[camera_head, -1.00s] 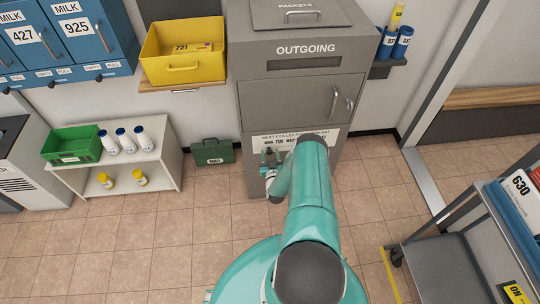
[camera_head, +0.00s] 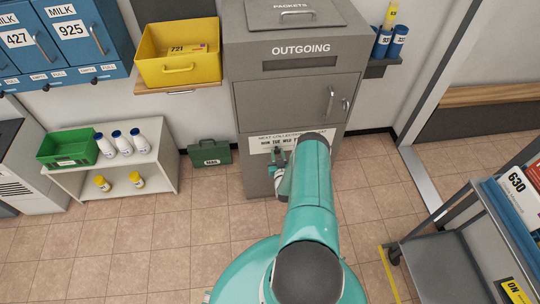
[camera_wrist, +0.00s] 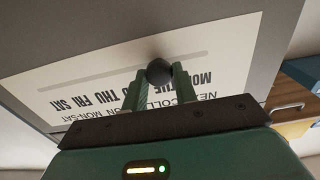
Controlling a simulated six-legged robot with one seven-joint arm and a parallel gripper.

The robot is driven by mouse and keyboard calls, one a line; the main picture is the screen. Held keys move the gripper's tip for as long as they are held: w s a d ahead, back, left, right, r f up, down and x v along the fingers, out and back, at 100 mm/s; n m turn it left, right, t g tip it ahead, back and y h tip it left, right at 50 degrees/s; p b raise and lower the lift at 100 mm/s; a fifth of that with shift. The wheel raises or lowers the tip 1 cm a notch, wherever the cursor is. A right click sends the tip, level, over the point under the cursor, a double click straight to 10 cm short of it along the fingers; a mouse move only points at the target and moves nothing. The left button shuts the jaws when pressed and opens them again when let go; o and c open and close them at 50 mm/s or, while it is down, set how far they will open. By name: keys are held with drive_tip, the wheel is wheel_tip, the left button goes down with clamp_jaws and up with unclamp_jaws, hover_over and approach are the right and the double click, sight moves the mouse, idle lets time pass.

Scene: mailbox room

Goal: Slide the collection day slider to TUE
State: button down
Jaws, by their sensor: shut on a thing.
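The grey OUTGOING box bears a white collection card (camera_head: 262,144) headed NEXT COLLECTION MON-SAT, with a row of day names. In the wrist view the card (camera_wrist: 75,75) appears upside down, with a long slot along it. The slider's round black knob (camera_wrist: 160,72) sits in the slot close to TUE, one place from MON. My gripper (camera_wrist: 157,84) is shut on the knob, one finger each side. Fingers and knob hide part of the day row. In the head view my gripper (camera_head: 278,158) is just below TUE; the knob cannot be made out there.
The OUTGOING box (camera_head: 300,110) has a door handle above the card. A green case (camera_head: 209,153) and a low white shelf (camera_head: 165,165) stand to the left. A grey cart (camera_head: 440,265) stands at the right. Floor between them is clear.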

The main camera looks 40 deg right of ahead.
drive_tip(key=c, duration=1.1)
unclamp_jaws()
drive_tip(key=shift+s, duration=0.1)
drive_tip(key=v, duration=1.3)
drive_tip(key=shift+s+a, duration=0.25)
drive_tip(key=shift+a, duration=0.05)
